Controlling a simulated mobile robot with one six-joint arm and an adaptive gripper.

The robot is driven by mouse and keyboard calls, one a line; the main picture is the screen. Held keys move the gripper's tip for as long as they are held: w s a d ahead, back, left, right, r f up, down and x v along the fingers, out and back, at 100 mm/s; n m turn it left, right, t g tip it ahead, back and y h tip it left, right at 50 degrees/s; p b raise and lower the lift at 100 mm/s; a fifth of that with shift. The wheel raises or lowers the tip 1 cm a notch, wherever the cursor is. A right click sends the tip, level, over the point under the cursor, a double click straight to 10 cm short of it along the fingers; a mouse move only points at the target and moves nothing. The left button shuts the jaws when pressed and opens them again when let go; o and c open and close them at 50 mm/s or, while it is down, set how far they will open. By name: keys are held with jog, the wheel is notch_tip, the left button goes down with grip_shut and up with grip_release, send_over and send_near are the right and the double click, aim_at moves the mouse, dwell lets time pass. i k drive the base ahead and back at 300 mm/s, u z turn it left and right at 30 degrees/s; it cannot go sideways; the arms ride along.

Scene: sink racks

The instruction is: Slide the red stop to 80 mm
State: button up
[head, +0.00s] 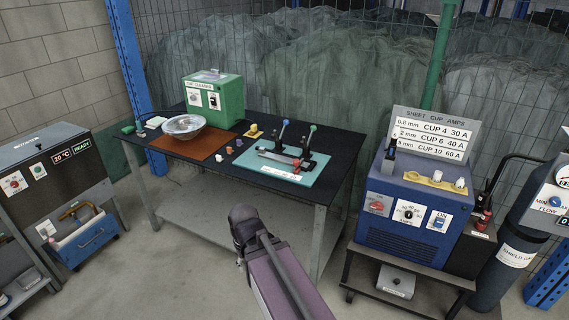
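The small red stop (297,163) appears on the clamping fixture on the black table, near the right end of its rail. It is small in the head view, and its exact position cannot be read. The fixture's dark rail (278,157) lies on a teal mat (312,176), with a blue-knobbed lever (284,125) and a green-knobbed lever (312,129) standing up. A white scale strip (281,173) lies along the rail's front; its marks are too small to read. My arm rises from the bottom middle, in front of the table; its gripper cannot be made out.
A blue welder (412,215) on a cart and a gas cylinder stand right. A dark cabinet (60,170) stands left.

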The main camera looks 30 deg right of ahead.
aim_at(297, 162)
jog(key=u, duration=1.15)
jog(key=k, duration=0.45)
jog(key=z, duration=1.6)
jog(key=i, duration=0.6)
jog(key=z, duration=0.05)
